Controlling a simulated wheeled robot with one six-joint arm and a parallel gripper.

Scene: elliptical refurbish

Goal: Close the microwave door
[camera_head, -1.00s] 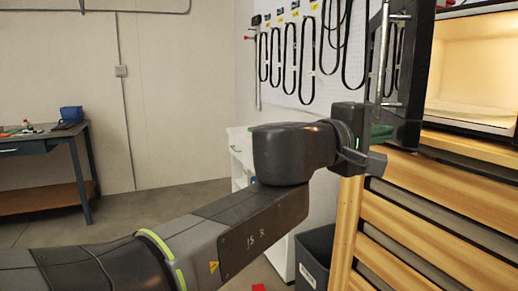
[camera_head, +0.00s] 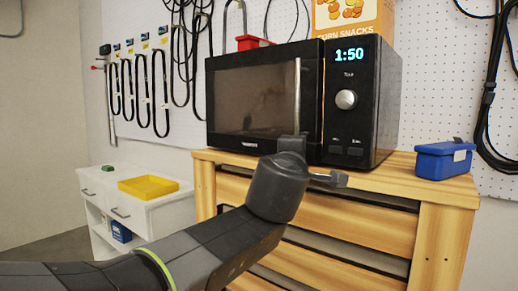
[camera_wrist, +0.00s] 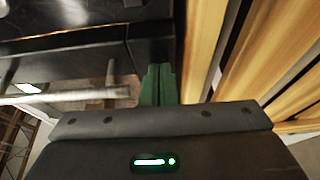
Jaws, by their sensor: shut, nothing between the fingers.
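The black microwave (camera_head: 362,105) stands on a slatted wooden cabinet. Its door (camera_head: 250,100) looks flush with the front in the head view; any small gap is too fine to tell. The silver upright handle (camera_head: 297,95) is at the door's right edge. My gripper (camera_head: 292,145) is at the door's lower right corner, just below the handle, its fingers mostly hidden by my wrist. In the wrist view my green fingers (camera_wrist: 158,85) are together and empty, close to the dark door face (camera_wrist: 70,55) and beside the handle (camera_wrist: 70,95). I cannot tell whether they touch.
The wooden cabinet (camera_head: 390,215) is below the microwave. A blue box (camera_head: 444,160) stands on its right end, and a snack box (camera_head: 352,17) is on top of the microwave. A white drawer unit (camera_head: 100,195) with a yellow tray (camera_head: 148,187) is at the left.

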